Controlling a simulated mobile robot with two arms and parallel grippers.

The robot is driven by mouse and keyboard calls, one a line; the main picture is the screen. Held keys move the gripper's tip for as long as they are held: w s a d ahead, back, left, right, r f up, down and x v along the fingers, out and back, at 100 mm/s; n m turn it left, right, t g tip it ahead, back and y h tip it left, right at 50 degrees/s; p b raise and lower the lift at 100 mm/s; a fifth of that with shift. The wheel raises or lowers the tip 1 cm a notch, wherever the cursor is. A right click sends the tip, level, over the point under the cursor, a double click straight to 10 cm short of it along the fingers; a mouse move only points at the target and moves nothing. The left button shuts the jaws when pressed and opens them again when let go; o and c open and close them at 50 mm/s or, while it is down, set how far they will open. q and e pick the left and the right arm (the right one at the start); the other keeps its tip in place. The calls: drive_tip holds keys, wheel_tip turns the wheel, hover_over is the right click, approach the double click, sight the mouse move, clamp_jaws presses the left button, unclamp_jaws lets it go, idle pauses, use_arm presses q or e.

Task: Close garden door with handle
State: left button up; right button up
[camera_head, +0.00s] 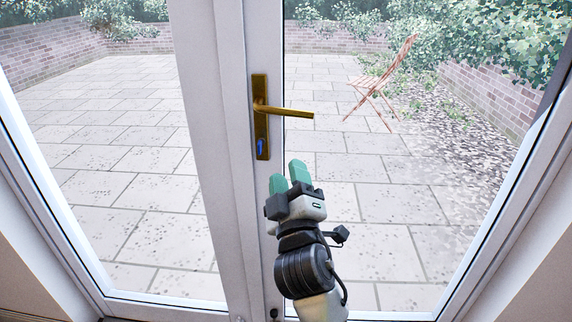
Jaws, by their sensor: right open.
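The white-framed glass garden door (264,216) fills the middle of the view, with glass panes on both sides of the central white posts. A brass handle (288,112) with a long back plate (260,90) is fixed to the frame, its lever pointing right. A blue spot (261,146) shows low on the plate. My right gripper (288,172) is below the handle, its green fingertips pointing up. It is open and empty, and in the picture it is apart from the lever. My left gripper is not in view.
Through the glass there is a paved patio (130,165), a wooden folding chair (380,84), brick walls (490,95) and green bushes (500,40). White side frames (50,225) slope in at the left and right. The floor shows only at the bottom edge.

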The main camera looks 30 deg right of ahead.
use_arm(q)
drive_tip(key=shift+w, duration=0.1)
use_arm(e)
drive_tip(key=shift+s, duration=0.15)
